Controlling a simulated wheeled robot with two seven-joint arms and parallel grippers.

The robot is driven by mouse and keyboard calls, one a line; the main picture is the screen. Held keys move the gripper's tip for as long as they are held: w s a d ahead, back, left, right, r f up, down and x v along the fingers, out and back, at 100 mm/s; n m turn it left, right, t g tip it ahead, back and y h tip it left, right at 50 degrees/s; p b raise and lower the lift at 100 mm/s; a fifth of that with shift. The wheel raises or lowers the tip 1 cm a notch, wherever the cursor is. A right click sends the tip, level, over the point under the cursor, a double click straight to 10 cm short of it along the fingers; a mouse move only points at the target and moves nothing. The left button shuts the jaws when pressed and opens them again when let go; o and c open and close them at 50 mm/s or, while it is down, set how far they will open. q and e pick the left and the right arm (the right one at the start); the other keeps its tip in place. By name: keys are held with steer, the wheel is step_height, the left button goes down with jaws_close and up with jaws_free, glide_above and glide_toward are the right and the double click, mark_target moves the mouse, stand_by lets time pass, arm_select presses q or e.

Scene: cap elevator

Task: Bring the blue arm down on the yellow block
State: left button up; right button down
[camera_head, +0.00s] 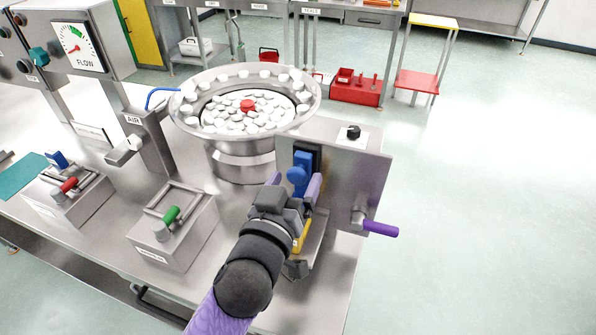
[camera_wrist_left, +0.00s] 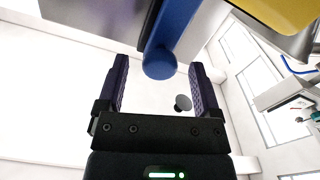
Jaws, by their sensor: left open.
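The blue arm (camera_head: 297,174) is on the metal panel beside the bowl, its round end standing out toward my left gripper (camera_head: 295,183). The yellow block (camera_head: 302,238) is lower on the same panel, partly hidden by my gripper. My left gripper is open, with one finger on each side of the blue arm's end. In the left wrist view the blue arm (camera_wrist_left: 161,58) shows between the two fingertips (camera_wrist_left: 158,68), with a gap to each side. The yellow block (camera_wrist_left: 285,12) shows at the top right there. My right gripper is not in view.
A bowl (camera_head: 210,125) of white caps stands behind the gripper. A purple handle (camera_head: 381,229) sticks out to the right of the panel (camera_head: 345,185). Boxes with a green switch (camera_head: 171,216) and a red switch (camera_head: 68,185) stand on the left. The floor at right is clear.

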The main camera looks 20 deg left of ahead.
arm_select(q)
steer(key=shift+w, duration=0.95)
jaws_close()
steer(key=shift+f, duration=0.1)
